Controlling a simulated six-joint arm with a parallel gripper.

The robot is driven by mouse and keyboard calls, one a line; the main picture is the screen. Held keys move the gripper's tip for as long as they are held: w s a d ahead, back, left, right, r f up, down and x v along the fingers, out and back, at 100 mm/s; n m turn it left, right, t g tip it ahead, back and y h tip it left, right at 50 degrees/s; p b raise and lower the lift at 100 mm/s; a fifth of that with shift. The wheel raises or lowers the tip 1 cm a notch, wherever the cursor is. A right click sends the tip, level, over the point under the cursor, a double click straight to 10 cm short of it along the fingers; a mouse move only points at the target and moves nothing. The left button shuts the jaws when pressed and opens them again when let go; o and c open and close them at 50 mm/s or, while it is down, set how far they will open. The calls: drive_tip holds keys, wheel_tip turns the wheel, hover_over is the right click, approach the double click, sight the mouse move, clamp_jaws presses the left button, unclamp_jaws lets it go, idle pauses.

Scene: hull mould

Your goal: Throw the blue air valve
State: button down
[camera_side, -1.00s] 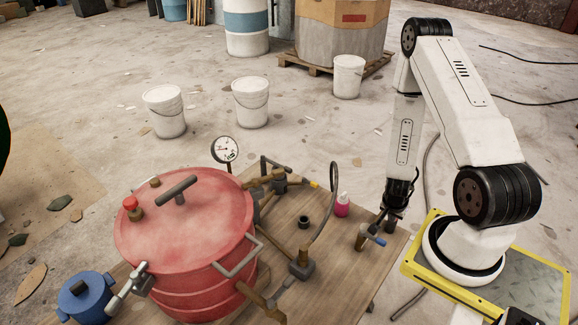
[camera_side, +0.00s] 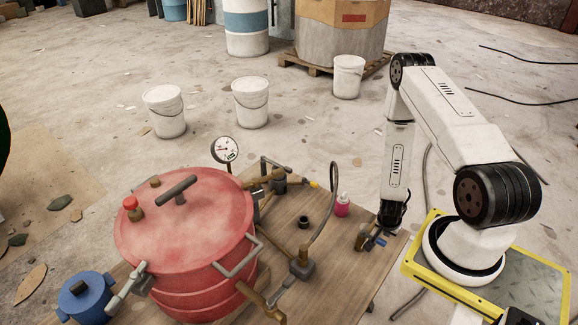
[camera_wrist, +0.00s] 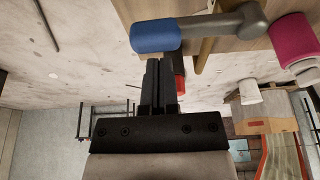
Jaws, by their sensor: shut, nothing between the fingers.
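The air valve has a blue-sleeved lever (camera_side: 377,241) on a brass body near the right end of the wooden table. In the wrist view the blue sleeve (camera_wrist: 155,36) is at the top centre, on a grey lever arm running to the right. My gripper (camera_side: 382,231) is low beside the lever. In the wrist view the fingers of my gripper (camera_wrist: 163,66) are shut and empty, with their tips close to the blue sleeve. I cannot tell whether they touch it. Some of the valve is hidden behind the gripper in the side view.
A large red pot (camera_side: 185,235) with a gauge (camera_side: 224,149) and pipes fills the left of the table (camera_side: 335,260). A blue pot (camera_side: 85,298) stands far left.

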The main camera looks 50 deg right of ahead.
sight(383, 241)
drive_tip(key=shift+a, duration=0.75)
drive_tip(key=shift+a+m, duration=0.4)
drive_tip(key=shift+m, duration=0.3)
drive_tip(key=shift+a+m+g, duration=0.6)
drive_tip(key=shift+a+m, duration=0.1)
drive_tip(key=shift+m, duration=0.5)
drive_tip(key=w+a+m+g+y, duration=0.2)
drive_tip(key=w+a+m, duration=0.3)
drive_tip(key=m, duration=0.3)
drive_tip(key=shift+a, duration=0.5)
drive_tip(key=shift+w, duration=0.1)
idle(0.4)
drive_tip(key=shift+s, duration=0.2)
